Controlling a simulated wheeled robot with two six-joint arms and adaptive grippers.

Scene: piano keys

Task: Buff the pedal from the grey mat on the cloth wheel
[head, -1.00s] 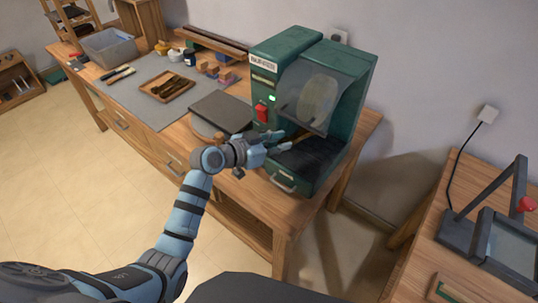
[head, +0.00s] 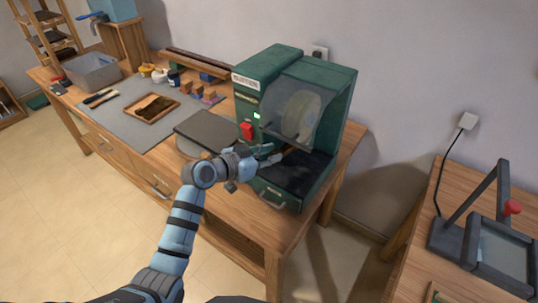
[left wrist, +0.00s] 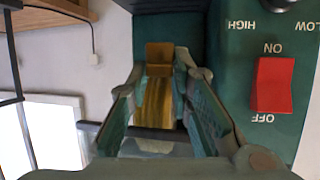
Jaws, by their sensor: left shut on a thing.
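My left gripper (head: 276,153) is at the open front of the green buffing machine (head: 262,92), below its clear shield. It is shut on a brass-coloured pedal (left wrist: 157,95), which shows between the fingers in the left wrist view. In the head view the pedal (head: 291,150) is a small brownish piece at the fingertips. The pale cloth wheel (head: 301,117) is behind the shield, above the pedal; I cannot tell whether they touch. The red switch (head: 247,131) has a green light above it. The grey mat (head: 110,125) lies left on the bench. My right gripper is out of view.
A dark slab (head: 208,130) lies left of the machine. A wooden tray (head: 152,107) with brown pieces, several small jars and blocks, and a grey bin (head: 93,72) stand farther left. A second bench with a lever press (head: 490,235) is at the right.

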